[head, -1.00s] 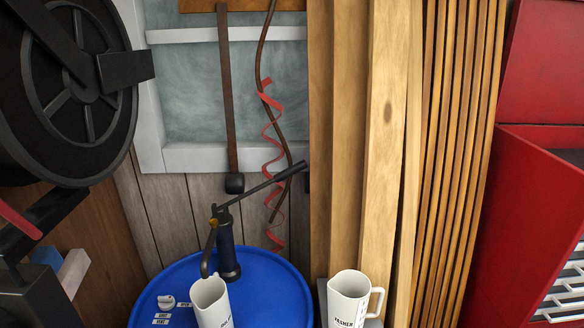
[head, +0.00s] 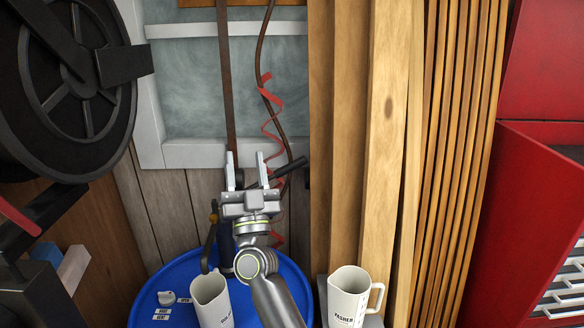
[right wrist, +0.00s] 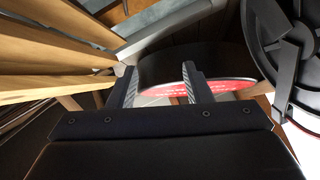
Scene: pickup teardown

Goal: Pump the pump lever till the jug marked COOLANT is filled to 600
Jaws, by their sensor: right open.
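The pump (head: 226,248) stands on the blue drum, its black body partly hidden by my right arm. The outer end of the pump lever (head: 291,166) shows to the right of my right gripper; the gripper hides the rest. My right gripper (head: 246,160) is open and empty, its two fingers pointing up in front of the lever. I cannot tell whether it touches the lever. A white jug (head: 208,298) stands on the drum under the spout; its lettering is partly turned away and its fill level cannot be read. The right wrist view shows both fingers (right wrist: 160,82) apart.
The blue drum (head: 150,296) has a small cap (head: 166,298) and labels on top. A second lettered jug (head: 347,298) stands to the right. A black reel (head: 72,85) is at left, wooden boards (head: 385,130) and a red cabinet (head: 530,230) at right.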

